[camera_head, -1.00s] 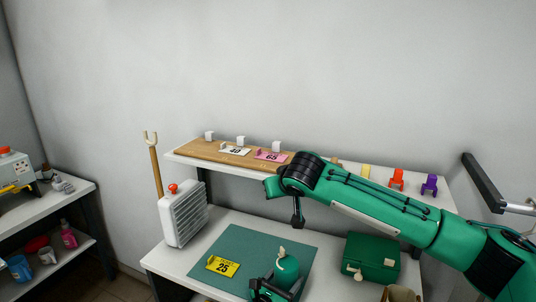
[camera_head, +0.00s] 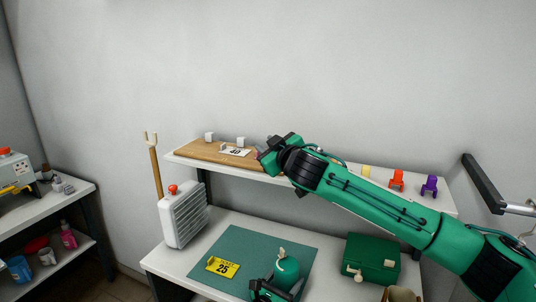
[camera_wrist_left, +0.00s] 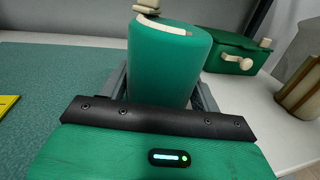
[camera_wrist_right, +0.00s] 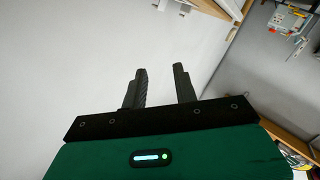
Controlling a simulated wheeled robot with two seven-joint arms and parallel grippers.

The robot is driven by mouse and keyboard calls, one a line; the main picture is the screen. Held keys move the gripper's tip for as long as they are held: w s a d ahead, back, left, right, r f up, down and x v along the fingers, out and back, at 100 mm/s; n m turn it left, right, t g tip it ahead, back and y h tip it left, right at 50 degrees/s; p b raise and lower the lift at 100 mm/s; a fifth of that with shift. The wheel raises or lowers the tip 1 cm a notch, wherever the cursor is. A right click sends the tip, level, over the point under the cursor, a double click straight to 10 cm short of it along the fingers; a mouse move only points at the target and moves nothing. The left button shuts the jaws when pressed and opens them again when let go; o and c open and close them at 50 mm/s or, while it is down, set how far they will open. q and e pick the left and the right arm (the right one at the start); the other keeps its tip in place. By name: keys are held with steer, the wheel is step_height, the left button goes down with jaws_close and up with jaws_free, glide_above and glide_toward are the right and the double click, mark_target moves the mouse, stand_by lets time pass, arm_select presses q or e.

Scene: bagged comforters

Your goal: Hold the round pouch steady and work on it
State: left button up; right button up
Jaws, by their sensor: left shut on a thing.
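The round pouch (camera_head: 287,270) is a green upright cylinder with a beige toggle on top, at the front of the green mat (camera_head: 235,248). In the left wrist view the pouch (camera_wrist_left: 165,60) stands between the fingers of my left gripper (camera_wrist_left: 163,88), which is shut on its sides. My left gripper (camera_head: 270,290) shows only partly in the head view. My right gripper (camera_head: 264,156) is up at the upper shelf, well above and apart from the pouch. In the right wrist view my right gripper (camera_wrist_right: 160,72) has its fingers apart with nothing between them.
A green box (camera_head: 373,258) stands right of the mat, a white louvred unit (camera_head: 183,216) left. The upper shelf (camera_head: 230,169) carries a wooden board (camera_head: 190,149), a white card (camera_head: 235,151) and coloured clips (camera_head: 397,180).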

steer(key=m+g+h, duration=0.2)
steer(key=m+g, duration=0.1)
steer(key=m, duration=0.3)
glide_toward(283, 249)
steer(key=x, duration=1)
steer(key=shift+w, duration=0.1)
jaws_close()
